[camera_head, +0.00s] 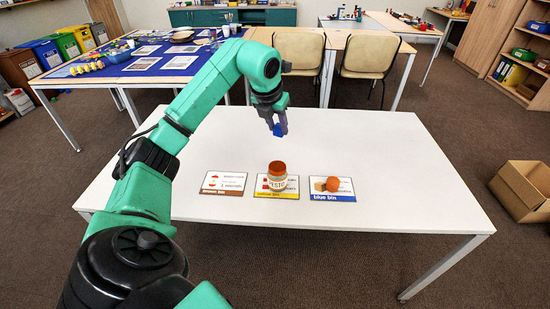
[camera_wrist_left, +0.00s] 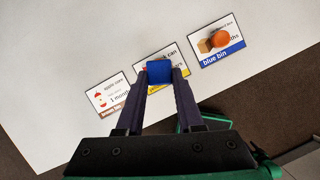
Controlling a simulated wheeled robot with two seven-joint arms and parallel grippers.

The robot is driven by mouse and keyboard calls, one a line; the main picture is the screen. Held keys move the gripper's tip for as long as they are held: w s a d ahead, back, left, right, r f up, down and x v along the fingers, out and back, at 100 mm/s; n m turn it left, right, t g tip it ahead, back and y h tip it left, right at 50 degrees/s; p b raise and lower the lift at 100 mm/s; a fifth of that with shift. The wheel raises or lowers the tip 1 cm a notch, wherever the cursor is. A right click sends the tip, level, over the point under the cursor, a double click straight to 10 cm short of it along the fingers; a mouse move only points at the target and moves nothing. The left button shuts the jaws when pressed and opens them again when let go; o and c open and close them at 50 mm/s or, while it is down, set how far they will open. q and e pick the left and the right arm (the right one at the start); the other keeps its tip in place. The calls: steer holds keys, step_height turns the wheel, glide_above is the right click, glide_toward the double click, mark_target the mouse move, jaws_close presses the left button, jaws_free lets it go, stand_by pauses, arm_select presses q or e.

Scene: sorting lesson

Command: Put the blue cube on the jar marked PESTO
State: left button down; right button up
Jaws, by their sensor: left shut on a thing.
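The blue cube (camera_head: 277,130) is between the fingers of my left gripper (camera_head: 275,122), held above the white table beyond the row of cards. It also shows between the fingertips in the left wrist view (camera_wrist_left: 159,72). The jar marked PESTO (camera_head: 277,178), with an orange-red lid, stands on the middle card, nearer to me than the held cube. In the left wrist view the jar cannot be made out behind the cube and fingers. My right gripper is in neither view.
The white table (camera_head: 380,150) carries a brown-edged card (camera_head: 223,184) left of the jar. Two chairs stand behind; a cardboard box (camera_head: 522,190) is on the floor.

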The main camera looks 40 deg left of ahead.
arm_select(q)
steer(key=f, duration=1.2)
steer(key=shift+s+a+p, duration=0.15)
steer(key=shift+s+p, duration=0.05)
steer(key=shift+p, duration=0.1)
steer(key=shift+a+f, duration=0.1)
steer(key=shift+f, duration=0.3)
steer(key=c, duration=0.5)
jaws_free()
steer(key=shift+c, duration=0.2)
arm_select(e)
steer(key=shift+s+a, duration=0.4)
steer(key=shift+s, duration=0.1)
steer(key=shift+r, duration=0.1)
arm_select(q)
steer(key=shift+r, duration=0.3)
steer(key=b+v, duration=0.1)
steer(key=v, duration=1)
steer(key=shift+s+r, duration=0.25)
steer(key=shift+r, duration=0.1)
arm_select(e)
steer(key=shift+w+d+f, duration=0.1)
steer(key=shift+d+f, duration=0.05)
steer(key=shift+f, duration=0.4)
